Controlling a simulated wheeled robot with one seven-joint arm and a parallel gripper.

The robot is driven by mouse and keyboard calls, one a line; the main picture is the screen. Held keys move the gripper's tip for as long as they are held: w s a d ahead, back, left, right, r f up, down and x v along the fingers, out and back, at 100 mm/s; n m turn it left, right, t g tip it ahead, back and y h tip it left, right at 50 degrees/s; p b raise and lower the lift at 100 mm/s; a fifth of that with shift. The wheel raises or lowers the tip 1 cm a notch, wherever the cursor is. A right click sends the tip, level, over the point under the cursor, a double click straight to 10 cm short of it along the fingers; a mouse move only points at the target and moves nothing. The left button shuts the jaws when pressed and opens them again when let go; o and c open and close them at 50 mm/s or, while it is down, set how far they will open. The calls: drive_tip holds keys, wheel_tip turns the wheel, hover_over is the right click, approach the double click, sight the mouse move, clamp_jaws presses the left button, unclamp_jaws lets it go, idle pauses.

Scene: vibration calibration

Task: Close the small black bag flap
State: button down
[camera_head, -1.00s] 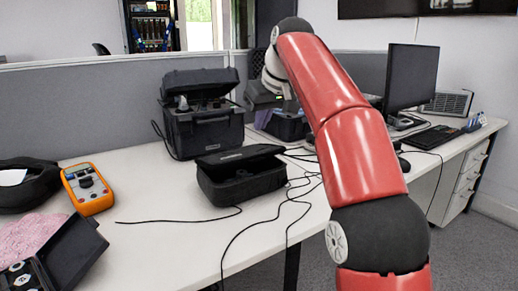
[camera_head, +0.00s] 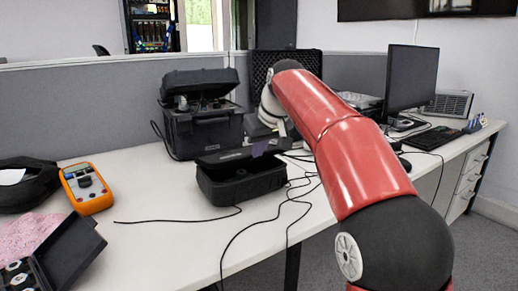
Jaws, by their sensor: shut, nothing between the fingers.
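The small black bag (camera_head: 240,186) sits on the white desk, left of my arm. Its flap (camera_head: 222,157) is partly raised along the far side, and the dark inside shows below it. My gripper (camera_head: 262,148) is at the right part of the flap, seen small and partly blended with the dark things behind. It appears shut and empty. I cannot tell whether it touches the flap.
A larger open black case (camera_head: 203,133) stands behind the bag. An orange multimeter (camera_head: 88,188) lies to the left. Loose black cables (camera_head: 262,226) run across the desk near the bag. A monitor (camera_head: 411,86) and a keyboard (camera_head: 431,137) are at the right.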

drive_tip(key=f+b, duration=0.1)
drive_tip(key=b, duration=0.2)
drive_tip(key=s+f+t+y+b, duration=0.1)
drive_tip(key=f+b, duration=0.1)
drive_tip(key=b, duration=0.2)
drive_tip(key=d+f+t+b, duration=0.1)
drive_tip(key=f+b, duration=0.1)
drive_tip(key=b, duration=0.1)
drive_tip(key=shift+s+f+y+b, duration=0.15)
drive_tip(key=shift+f+y+b, duration=0.05)
drive_tip(key=shift+y+b, duration=0.15)
drive_tip(key=shift+f+t+b, duration=0.1)
drive_tip(key=shift+t+b, duration=0.2)
drive_tip(key=shift+b, duration=0.25)
